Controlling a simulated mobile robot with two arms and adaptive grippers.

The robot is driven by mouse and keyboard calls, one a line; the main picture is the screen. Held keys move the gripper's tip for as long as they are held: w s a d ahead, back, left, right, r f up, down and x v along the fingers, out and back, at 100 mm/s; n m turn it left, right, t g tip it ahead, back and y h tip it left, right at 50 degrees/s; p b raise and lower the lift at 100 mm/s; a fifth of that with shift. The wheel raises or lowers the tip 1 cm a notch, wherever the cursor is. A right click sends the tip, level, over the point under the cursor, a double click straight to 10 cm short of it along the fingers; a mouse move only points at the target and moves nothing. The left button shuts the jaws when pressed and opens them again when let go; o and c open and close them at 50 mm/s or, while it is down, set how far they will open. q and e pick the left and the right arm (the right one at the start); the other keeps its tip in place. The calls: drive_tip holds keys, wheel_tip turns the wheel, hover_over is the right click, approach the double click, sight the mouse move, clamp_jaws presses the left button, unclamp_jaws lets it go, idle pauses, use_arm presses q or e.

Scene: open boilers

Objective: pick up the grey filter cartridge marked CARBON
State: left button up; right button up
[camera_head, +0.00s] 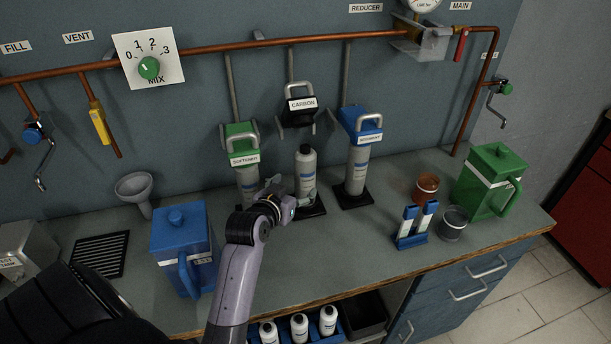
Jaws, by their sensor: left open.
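A pale grey cartridge (306,178) with a dark cap and a small blue mark stands upright on a black base (316,210) on the counter. The black filter head labelled CARBON (299,113), with a grey handle, is above it with a gap between. I cannot read CARBON on the cartridge itself. My left gripper (283,192) is open, at the left front of the cartridge's lower part. I cannot tell whether its fingers touch the cartridge. My right gripper is not in view.
The green SOFTENER filter (243,160) and blue SEDIMENT filter (358,165) flank it. A blue jug (182,240), green jug (492,183), brown cup (427,187) and grey cup (453,222) stand on the counter (350,245). White bottles (299,328) stand on the shelf below.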

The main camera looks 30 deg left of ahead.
sight(301, 184)
use_arm(q)
drive_tip(key=x, duration=0.3)
drive_tip(key=shift+w+f, duration=0.1)
drive_tip(key=shift+w, duration=0.1)
drive_tip(key=shift+w+f+p, duration=0.1)
drive_tip(key=shift+w+p, duration=0.15)
drive_tip(key=shift+p, duration=0.15)
drive_tip(key=p+x, duration=0.1)
drive_tip(key=x, duration=0.2)
drive_tip(key=shift+w+f, duration=0.15)
drive_tip(key=shift+f, duration=0.1)
drive_tip(key=shift+w+a+f, duration=0.15)
drive_tip(key=shift+w+f, duration=0.1)
drive_tip(key=shift+w, duration=0.2)
drive_tip(key=shift+c, duration=1.4)
clamp_jaws()
drive_tip(key=shift+r, duration=0.1)
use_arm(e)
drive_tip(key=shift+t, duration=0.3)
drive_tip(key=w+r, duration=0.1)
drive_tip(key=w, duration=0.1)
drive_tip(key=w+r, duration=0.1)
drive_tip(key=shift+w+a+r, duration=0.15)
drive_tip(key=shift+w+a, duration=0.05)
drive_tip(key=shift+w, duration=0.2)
